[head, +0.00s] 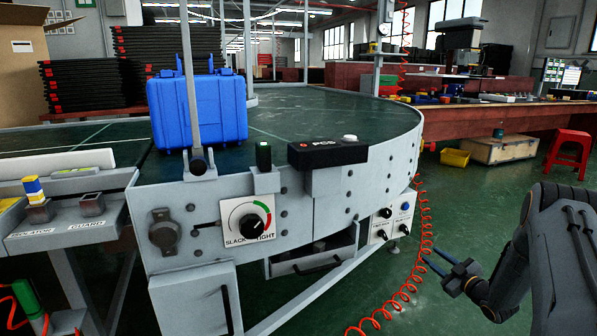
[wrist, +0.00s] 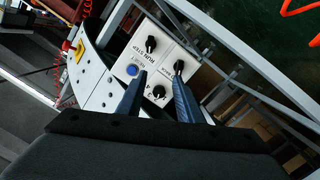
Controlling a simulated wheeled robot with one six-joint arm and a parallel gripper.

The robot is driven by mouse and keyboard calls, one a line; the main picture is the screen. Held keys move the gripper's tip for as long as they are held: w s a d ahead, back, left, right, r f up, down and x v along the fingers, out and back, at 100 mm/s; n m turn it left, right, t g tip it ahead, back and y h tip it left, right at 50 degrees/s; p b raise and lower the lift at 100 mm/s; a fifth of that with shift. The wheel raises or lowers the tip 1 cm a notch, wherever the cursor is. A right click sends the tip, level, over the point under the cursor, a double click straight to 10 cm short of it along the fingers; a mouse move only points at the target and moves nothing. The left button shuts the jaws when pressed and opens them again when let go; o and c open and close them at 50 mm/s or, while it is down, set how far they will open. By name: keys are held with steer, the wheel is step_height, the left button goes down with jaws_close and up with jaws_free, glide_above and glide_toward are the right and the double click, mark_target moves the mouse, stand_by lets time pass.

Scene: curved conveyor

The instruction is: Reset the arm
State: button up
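My gripper (head: 445,272) is at the lower right of the head view, in front of the conveyor's right end. Its two fingers are apart with nothing between them. In the wrist view my gripper (wrist: 158,98) also shows spread fingers, pointing toward a white control panel (wrist: 147,52) with black knobs and a blue button. The gap between the fingertips and the panel is hard to judge. The arm comes in from the right edge of the head view, over the green floor.
The curved conveyor (head: 385,140) carries a blue case (head: 197,110). The same control panel (head: 391,224) hangs under its right end. A coiled red hose (head: 424,240) hangs close to my gripper. A red stool (head: 569,150) and a wooden box (head: 502,149) stand behind on the floor.

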steer(key=w+a+r+m+g+h, duration=0.25)
steer(key=a+r+h, duration=0.2)
steer(key=r, duration=0.45)
steer(key=s+a+r+m+g, duration=0.3)
steer(key=s+a+r, duration=0.2)
steer(key=s+a, duration=0.25)
steer(key=s+a+r+m+g, duration=0.1)
steer(key=s+a+r+g, duration=0.15)
steer(key=s+a, duration=0.6)
steer(key=s+a+r+m+g, duration=0.1)
steer(key=s+a+g, duration=0.2)
steer(key=s, duration=1.1)
steer(key=s+a+r+m+g, duration=0.1)
steer(key=s+a+m+g, duration=0.15)
steer(key=s+a, duration=0.6)
steer(key=s+a+r+n+g, duration=0.1)
steer(key=s+a+r+n, duration=0.25)
steer(key=s+a, duration=0.5)
steer(key=s+a+r+n+g, duration=0.2)
steer(key=s+a+n, duration=0.2)
steer(key=s+a, duration=0.4)
steer(key=d+r+m+p, duration=0.3)
steer(key=d+r+p, duration=0.7)
steer(key=r+p, duration=0.3)
steer(key=d+r+m+p, duration=0.4)
steer(key=d+r+p, duration=0.5)
steer(key=p, duration=1)
step_height(320, 180, up, 4)
steer(key=shift+d+r, duration=0.1)
steer(key=shift+d, duration=0.3)
